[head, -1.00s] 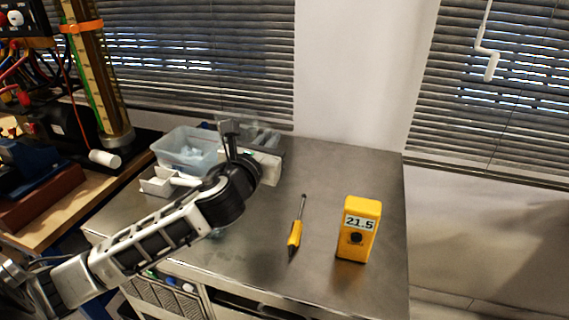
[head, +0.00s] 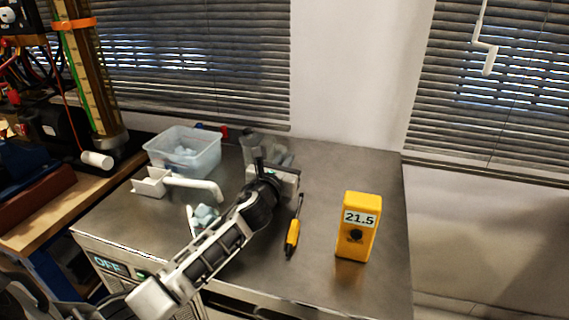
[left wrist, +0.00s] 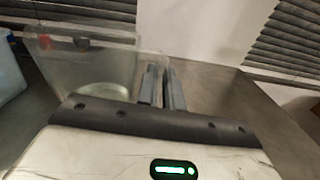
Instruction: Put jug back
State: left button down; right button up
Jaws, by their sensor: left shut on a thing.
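The clear, greyish jug (head: 251,146) is at the back of the metal bench, partly hidden behind my left gripper (head: 260,166). In the left wrist view the see-through jug (left wrist: 95,68) fills the area left of the fingers, with its round base showing through. The left gripper's fingers (left wrist: 162,88) are close together at the jug's right side, shut on it, apparently at its handle. The handle itself is hard to make out. I cannot tell whether the jug touches the bench. My right gripper is not in view.
A clear plastic tub (head: 208,157) stands left of the jug. A white scoop-like piece (head: 150,186) and a pale blue crumpled thing (head: 205,214) are nearer. A yellow-handled screwdriver (head: 293,236) and a yellow meter reading 21.5 (head: 356,242) are at right. The bench's back right (head: 365,168) is clear.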

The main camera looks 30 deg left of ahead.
pick_arm(q)
jog(key=shift+f, duration=0.1)
jog(key=c, duration=1.5)
grip_release()
jog(key=shift+c, duration=0.2)
jog(key=shift+s, duration=0.25)
jog(key=s, duration=0.3)
jog(key=s+d, duration=0.1)
jog(key=s, duration=0.3)
jog(key=s+d, duration=0.1)
jog(key=s, duration=0.3)
jog(key=shift+s+d, duration=0.15)
jog(key=shift+d, duration=0.05)
jog(key=shift+r, duration=0.2)
